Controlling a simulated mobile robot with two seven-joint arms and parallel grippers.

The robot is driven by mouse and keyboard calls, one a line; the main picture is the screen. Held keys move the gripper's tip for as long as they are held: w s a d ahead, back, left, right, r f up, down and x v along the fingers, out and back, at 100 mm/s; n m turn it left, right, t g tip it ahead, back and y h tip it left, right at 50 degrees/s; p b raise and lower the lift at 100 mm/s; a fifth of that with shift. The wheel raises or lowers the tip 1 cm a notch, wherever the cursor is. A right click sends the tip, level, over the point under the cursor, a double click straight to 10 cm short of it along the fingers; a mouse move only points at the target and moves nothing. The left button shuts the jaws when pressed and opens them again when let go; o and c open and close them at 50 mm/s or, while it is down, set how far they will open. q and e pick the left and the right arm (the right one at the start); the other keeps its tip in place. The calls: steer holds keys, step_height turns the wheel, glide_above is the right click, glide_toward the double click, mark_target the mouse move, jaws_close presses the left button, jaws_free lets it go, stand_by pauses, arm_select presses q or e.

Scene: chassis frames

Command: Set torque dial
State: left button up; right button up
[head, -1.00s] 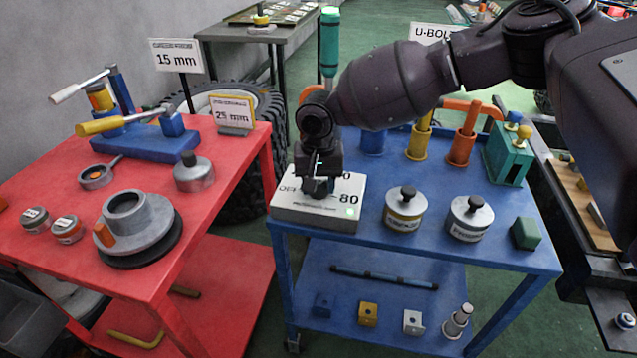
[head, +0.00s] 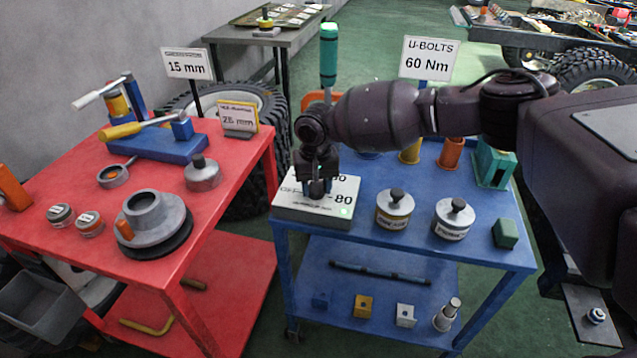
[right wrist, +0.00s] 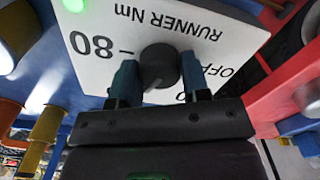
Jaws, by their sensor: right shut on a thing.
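The torque dial box (head: 325,220) sits on the front left corner of the blue cart. Its white top carries OFF, 80 and "RUNNER Nm"; other numbers are partly hidden. In the right wrist view, the dark round knob (right wrist: 160,64) stands on the white panel (right wrist: 112,72). My right gripper (head: 318,188) is shut on the knob from above, with a fingertip on each side. Where the knob's pointer stands is hard to tell. A green light (head: 344,211) glows by the 80. A sign (head: 430,58) reads "U-BOLTS 60 Nm". My left gripper is out of view.
Two lidded tins (head: 394,209) and a green block (head: 505,233) stand right of the box on the blue cart (head: 420,262). A green-handled tool (head: 329,52) rises behind my right gripper. The red cart (head: 225,190) with a bender and parts stands left.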

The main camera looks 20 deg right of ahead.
steer(key=shift+r+n+p, duration=0.15)
steer(key=shift+n+p, duration=0.25)
steer(key=shift+p, duration=0.2)
steer(key=shift+n+p, duration=0.75)
steer(key=shift+n, duration=0.05)
steer(key=shift+f+n+p, duration=0.2)
steer(key=shift+n+p, duration=0.1)
steer(key=shift+n, duration=0.6)
steer(key=n, duration=0.4)
steer(key=shift+n, duration=0.3)
steer(key=n, duration=1)
steer(key=shift+f+n, duration=0.1)
steer(key=shift+n, duration=1.4)
